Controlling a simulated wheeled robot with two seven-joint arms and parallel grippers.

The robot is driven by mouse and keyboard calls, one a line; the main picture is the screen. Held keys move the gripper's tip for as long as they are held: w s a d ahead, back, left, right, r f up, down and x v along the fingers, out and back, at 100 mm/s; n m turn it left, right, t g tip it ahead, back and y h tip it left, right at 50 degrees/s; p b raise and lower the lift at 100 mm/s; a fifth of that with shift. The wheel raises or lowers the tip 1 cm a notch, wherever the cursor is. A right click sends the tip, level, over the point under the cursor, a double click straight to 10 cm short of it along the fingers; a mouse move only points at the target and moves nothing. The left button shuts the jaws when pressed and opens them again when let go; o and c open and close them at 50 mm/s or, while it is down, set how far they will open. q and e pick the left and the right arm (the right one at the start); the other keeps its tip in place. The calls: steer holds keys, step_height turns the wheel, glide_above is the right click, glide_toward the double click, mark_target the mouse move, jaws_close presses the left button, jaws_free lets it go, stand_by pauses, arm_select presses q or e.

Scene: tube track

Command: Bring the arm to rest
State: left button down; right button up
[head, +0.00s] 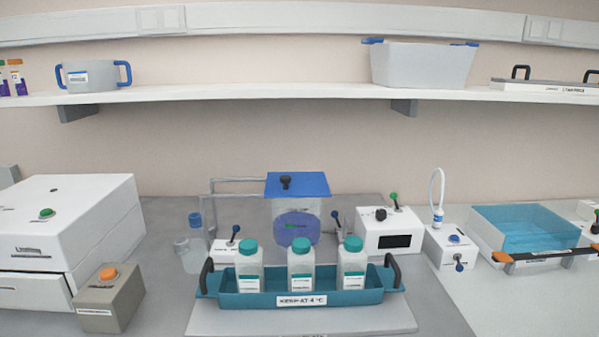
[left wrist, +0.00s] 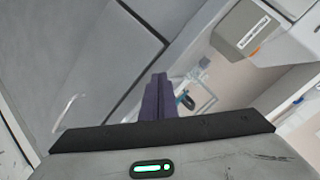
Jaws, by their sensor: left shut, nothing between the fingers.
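My left gripper (left wrist: 157,97) shows in the left wrist view as two dark purple fingers pressed together, with nothing between them. It is apart from the things around it. Neither of my arms shows in the head view, and my right gripper is in neither view. A teal tray (head: 235,299) with several black handle parts and three green-capped bottles (head: 301,268) stands at the front middle in the head view.
A white drawer unit (head: 100,205) and a grey box with an orange button (head: 108,298) stand at left. A blue-lidded vessel (head: 297,185) stands behind the tray. A white device (head: 385,232) and a clear blue basin (head: 525,222) stand at right. A shelf (head: 250,92) runs above.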

arm_select(q)
steer(key=s+f+n+g+h, duration=0.1)
steer(key=s+f+n+g, duration=0.2)
steer(key=s+f+g, duration=0.5)
steer(key=s+f+n+g, duration=0.1)
steer(key=s+f+n, duration=0.35)
steer(key=s, duration=0.85)
steer(key=w+d+f+m+t+h, duration=0.1)
steer(key=w+d+f+t, duration=0.1)
steer(key=f, duration=0.4)
steer(key=w+d+f+m+t+h, duration=0.1)
steer(key=w+d+f+t, duration=0.2)
steer(key=f, duration=0.4)
